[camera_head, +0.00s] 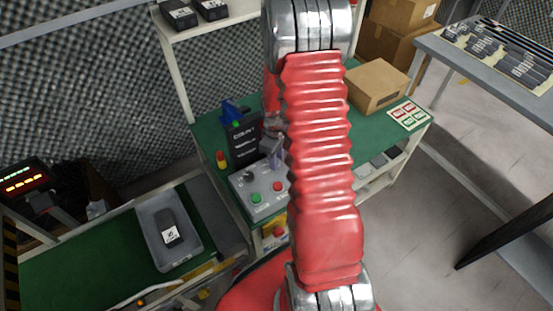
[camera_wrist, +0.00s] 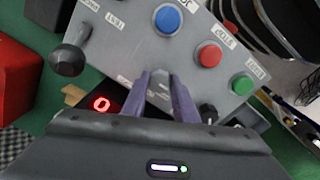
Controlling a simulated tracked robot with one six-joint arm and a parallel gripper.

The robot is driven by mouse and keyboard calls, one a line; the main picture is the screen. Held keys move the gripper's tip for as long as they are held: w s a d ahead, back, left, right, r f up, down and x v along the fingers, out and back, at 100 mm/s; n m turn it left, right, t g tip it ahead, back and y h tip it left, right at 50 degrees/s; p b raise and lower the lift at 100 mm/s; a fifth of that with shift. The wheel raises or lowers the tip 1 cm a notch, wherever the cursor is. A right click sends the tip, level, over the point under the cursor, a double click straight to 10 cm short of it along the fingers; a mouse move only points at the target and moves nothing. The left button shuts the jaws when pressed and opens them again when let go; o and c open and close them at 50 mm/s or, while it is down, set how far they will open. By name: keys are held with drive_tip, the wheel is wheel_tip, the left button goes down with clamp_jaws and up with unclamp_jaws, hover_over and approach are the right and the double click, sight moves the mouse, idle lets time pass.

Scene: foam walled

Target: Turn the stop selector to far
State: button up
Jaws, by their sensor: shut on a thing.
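A grey control panel (camera_head: 268,208) stands on the green bench, and its face (camera_wrist: 120,50) fills much of the wrist view. My gripper (camera_wrist: 161,82) has two purple fingers down at the panel. They are shut on a small grey piece between their tips, which I take to be the stop selector (camera_wrist: 161,97). It is mostly hidden, and I cannot read which way it points.
Blue (camera_wrist: 167,19), red (camera_wrist: 209,55) and green (camera_wrist: 242,85) buttons sit close to the fingers. A black ball-ended lever (camera_wrist: 68,60) rises at the panel's left. A black counter box (camera_head: 244,140) stands behind the panel. A grey tray (camera_head: 150,215) lies at lower left.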

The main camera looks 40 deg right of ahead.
drive_tip(key=o, duration=1.1)
drive_tip(key=shift+c, duration=0.2)
wheel_tip(320, 180, up, 14)
drive_tip(key=shift+a+f, duration=0.15)
drive_tip(key=shift+s, duration=0.1)
idle(0.4)
